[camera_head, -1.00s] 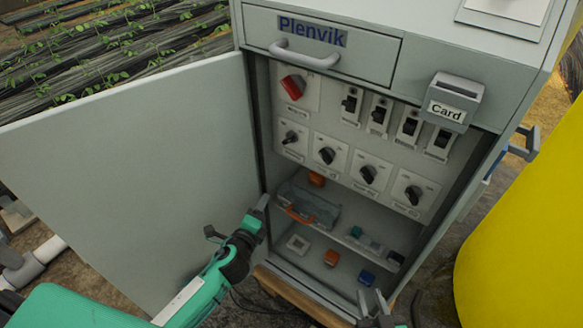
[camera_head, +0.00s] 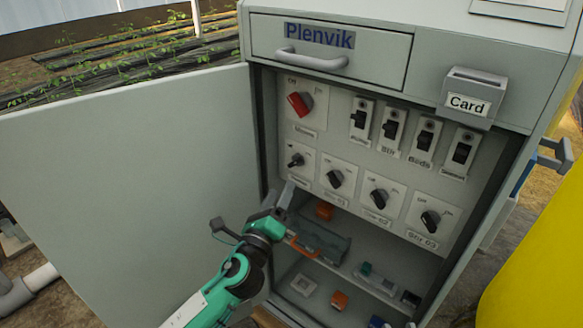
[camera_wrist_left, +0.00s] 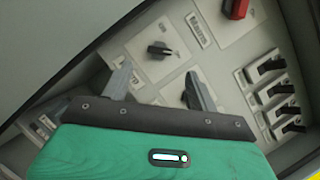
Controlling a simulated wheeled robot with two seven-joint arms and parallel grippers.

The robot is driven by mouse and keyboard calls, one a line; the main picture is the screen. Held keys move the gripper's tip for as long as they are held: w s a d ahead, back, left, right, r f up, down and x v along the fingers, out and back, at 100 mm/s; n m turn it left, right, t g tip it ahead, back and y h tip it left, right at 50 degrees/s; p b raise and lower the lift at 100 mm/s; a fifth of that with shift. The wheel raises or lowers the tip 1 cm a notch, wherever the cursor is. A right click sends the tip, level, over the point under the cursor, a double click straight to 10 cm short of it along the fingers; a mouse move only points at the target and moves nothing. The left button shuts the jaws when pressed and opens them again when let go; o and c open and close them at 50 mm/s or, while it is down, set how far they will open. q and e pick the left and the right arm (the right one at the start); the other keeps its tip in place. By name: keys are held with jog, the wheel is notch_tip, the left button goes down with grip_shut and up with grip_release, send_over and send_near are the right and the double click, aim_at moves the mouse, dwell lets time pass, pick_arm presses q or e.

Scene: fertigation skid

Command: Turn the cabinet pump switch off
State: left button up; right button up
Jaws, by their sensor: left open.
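The pump switch (camera_head: 360,117) is a black toggle on a pale plate, leftmost of the upper toggle row in the open grey cabinet. Its lever seems to stick out; I cannot tell its position surely. In the left wrist view the toggle row stands at the right, with the likely pump toggle (camera_wrist_left: 270,66) at its top. My left gripper (camera_head: 250,208) is open and empty, in front of the cabinet's lower left, below the small left rotary knob. In the wrist view its fingers (camera_wrist_left: 158,88) stand apart before the panel, left of the toggles. My right gripper is not in view.
A red main switch (camera_head: 300,104) sits left of the toggles, with rotary knobs (camera_head: 379,198) below. The open door (camera_head: 130,180) bounds the left. A drawer handle (camera_head: 312,60) and card holder (camera_head: 468,95) protrude above. A lower shelf holds small parts. A yellow tank (camera_head: 540,270) stands right.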

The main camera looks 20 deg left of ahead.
aim_at(293, 165)
pick_arm(q)
jog(key=x, duration=0.8)
jog(key=shift+w, duration=0.25)
jog(key=shift+c, duration=0.4)
jog(key=c, duration=0.9)
